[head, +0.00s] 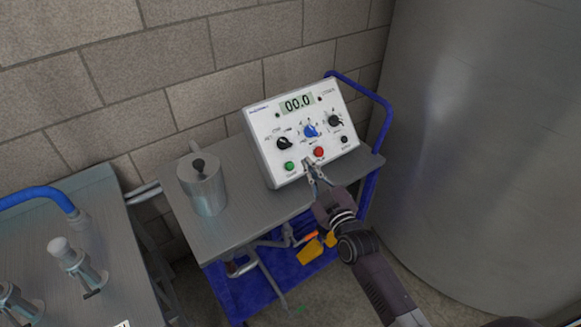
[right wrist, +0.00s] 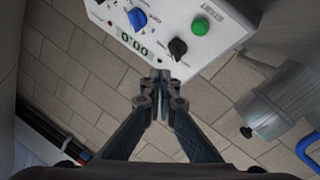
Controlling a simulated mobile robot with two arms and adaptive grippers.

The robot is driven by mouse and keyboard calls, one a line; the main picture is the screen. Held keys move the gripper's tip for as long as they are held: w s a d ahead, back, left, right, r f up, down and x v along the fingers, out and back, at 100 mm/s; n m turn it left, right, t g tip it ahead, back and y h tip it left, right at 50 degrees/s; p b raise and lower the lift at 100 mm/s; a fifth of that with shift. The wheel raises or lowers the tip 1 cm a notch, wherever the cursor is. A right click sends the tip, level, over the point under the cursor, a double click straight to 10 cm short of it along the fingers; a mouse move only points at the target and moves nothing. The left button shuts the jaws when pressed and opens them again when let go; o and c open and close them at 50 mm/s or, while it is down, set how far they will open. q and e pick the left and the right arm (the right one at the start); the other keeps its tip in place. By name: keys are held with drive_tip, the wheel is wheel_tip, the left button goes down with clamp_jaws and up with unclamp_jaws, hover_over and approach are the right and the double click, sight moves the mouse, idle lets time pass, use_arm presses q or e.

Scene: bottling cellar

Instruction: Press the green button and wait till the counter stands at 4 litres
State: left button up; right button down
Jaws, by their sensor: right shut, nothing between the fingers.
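A white control box (head: 303,115) stands on the steel top of a blue cart. Its display (head: 297,103) reads 00.0. The green button (head: 289,166) is at the panel's lower left, with a red button (head: 318,152) to its right. The green button also shows uncovered in the right wrist view (right wrist: 200,27). My right gripper (head: 312,168) is shut and empty, its tips at the panel's lower edge between the two buttons in the head view. The tips are apart from the green button; whether they touch the box I cannot tell. My left gripper is not in view.
The panel also has a blue knob (head: 310,131) and black knobs. A lidded metal pot (head: 204,186) stands left of the box on the cart top (head: 232,234). A large steel tank (head: 478,150) stands at the right, a steel bench (head: 122,262) at the left.

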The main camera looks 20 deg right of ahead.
sight(290, 166)
drive_tip(key=w+a+f+b, duration=0.2)
drive_tip(key=w+f+b, duration=0.3)
drive_tip(key=b, duration=0.2)
drive_tip(key=shift+w+f, duration=0.3)
drive_tip(key=shift+w, duration=0.1)
drive_tip(key=shift+a+f, duration=0.1)
idle(1.0)
drive_tip(key=shift+w+f, duration=0.15)
drive_tip(key=shift+w, duration=0.15)
drive_tip(key=shift+w+a+f+b, duration=0.2)
drive_tip(key=shift+w+f+b, duration=0.15)
drive_tip(key=shift+b, duration=0.25)
idle(0.6)
idle(0.4)
drive_tip(key=shift+s+d+r+p, duration=0.25)
drive_tip(key=shift+s+r+p, duration=0.4)
drive_tip(key=shift+p, duration=0.35)
